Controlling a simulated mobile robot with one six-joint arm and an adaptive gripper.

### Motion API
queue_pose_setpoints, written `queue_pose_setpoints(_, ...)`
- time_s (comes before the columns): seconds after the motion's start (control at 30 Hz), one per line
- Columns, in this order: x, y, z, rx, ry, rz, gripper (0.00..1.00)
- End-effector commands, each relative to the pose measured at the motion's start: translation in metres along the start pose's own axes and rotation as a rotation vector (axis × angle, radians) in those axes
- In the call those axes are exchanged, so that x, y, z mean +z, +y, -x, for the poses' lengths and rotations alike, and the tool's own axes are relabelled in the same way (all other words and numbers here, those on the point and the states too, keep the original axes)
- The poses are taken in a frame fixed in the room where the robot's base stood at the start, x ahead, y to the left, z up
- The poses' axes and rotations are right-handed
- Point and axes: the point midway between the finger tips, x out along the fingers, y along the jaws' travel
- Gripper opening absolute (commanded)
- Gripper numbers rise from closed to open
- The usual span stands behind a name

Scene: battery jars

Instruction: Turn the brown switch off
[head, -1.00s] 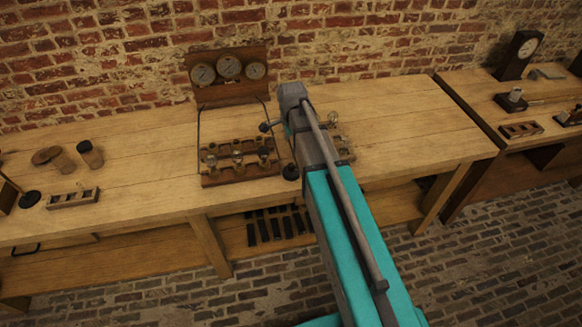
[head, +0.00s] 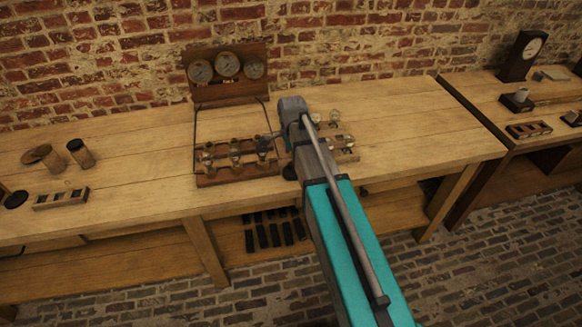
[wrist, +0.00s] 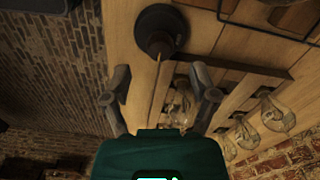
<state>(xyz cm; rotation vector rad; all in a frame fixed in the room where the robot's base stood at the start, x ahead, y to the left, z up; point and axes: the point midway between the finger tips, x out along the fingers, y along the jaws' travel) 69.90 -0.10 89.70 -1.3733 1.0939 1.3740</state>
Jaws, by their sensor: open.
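No part that I can surely single out as the brown switch shows. A brown wooden board (head: 237,178) on the bench carries several small metal-and-glass fittings, too small to tell apart in the head view. A dark round knob-like piece (wrist: 160,30) lies ahead of my gripper (wrist: 162,75) in the wrist view; I cannot tell whether it is a switch. My gripper is open, its two fingers apart with nothing held. A glass bulb (wrist: 182,104) shows beyond and between the fingers. In the head view my arm hides part of the bench and the gripper's tips.
A dark board with three round gauges (head: 228,68) stands behind, with wires running down. A second board with bulbs (head: 342,150) is right of my arm. Several glass bulbs (wrist: 276,116) are near my right finger. Jars (head: 80,154) and a small rack (head: 61,198) stand left.

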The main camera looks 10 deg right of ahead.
Motion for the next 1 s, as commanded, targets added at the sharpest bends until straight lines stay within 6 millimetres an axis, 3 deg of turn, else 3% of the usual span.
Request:
queue_pose_setpoints(0.4,0.0,0.0,-0.032,0.0,0.0,0.0,0.75)
queue_pose_setpoints(0.97,-0.001,0.0,-0.037,0.0,0.0,-0.001,0.75)
queue_pose_setpoints(1.0,-0.001,0.0,-0.037,0.0,0.0,-0.001,0.72)
